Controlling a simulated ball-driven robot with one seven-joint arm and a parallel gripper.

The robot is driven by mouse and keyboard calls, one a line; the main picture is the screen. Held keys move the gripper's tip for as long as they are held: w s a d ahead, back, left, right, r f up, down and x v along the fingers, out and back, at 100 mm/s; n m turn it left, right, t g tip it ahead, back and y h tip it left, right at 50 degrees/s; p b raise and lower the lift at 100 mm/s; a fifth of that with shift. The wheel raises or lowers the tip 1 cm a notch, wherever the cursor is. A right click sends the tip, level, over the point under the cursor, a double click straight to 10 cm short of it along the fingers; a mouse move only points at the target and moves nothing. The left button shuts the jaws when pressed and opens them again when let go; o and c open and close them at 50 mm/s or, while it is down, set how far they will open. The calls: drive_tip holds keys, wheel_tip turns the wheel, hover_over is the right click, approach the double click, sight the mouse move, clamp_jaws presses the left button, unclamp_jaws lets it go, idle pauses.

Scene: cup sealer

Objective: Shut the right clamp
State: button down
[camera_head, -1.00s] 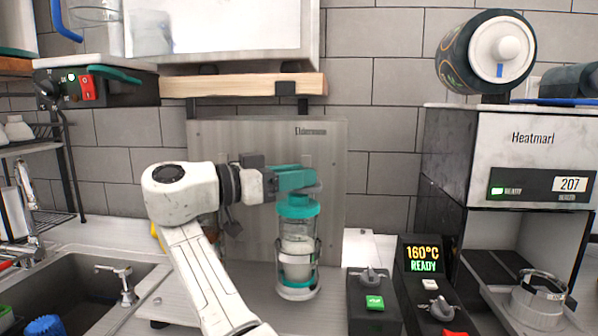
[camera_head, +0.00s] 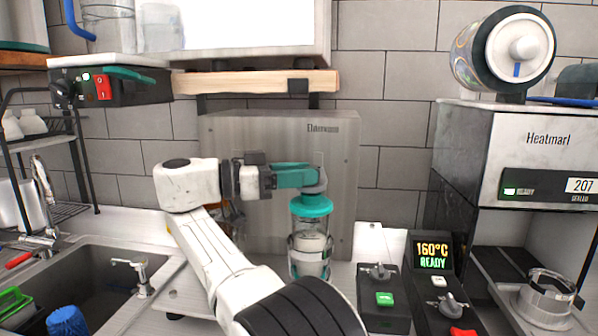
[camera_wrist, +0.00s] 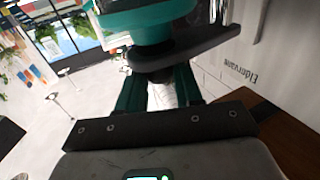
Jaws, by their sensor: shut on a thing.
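My gripper (camera_head: 312,178) reaches from the left with its teal fingers just above a clear container (camera_head: 309,232). The container has a teal lid (camera_head: 311,205), pale contents and a metal frame around its lower part. The fingers are shut on a grey piece (camera_head: 318,188) at the lid's top. In the wrist view the fingers close on a dark bar (camera_wrist: 195,48) below a teal part (camera_wrist: 150,15). I cannot make out which part is the right clamp. My arm hides the container's base.
A sink (camera_head: 85,290) lies at the left. Control boxes with a knob (camera_head: 378,272) and a lit display (camera_head: 432,253) stand right of the container. A Heatmarl machine (camera_head: 545,150) with a metal ring (camera_head: 545,295) stands farther right. A metal panel (camera_head: 230,135) stands behind.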

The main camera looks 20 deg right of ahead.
drive_tip(key=shift+f, duration=0.2)
idle(0.5)
drive_tip(key=c, duration=0.7)
unclamp_jaws()
drive_tip(key=shift+c, duration=0.2)
drive_tip(key=shift+r, duration=0.2)
wheel_tip(320, 180, up, 3)
drive_tip(key=shift+f, duration=0.15)
drive_tip(key=shift+b, duration=0.45)
drive_tip(key=shift+s+r+b, duration=0.6)
drive_tip(key=shift+b, duration=0.5)
drive_tip(key=s+r+b, duration=0.3)
drive_tip(key=s+r, duration=0.6)
drive_tip(key=s, duration=0.3)
drive_tip(key=shift+s+b, duration=0.3)
drive_tip(key=shift+s, duration=0.1)
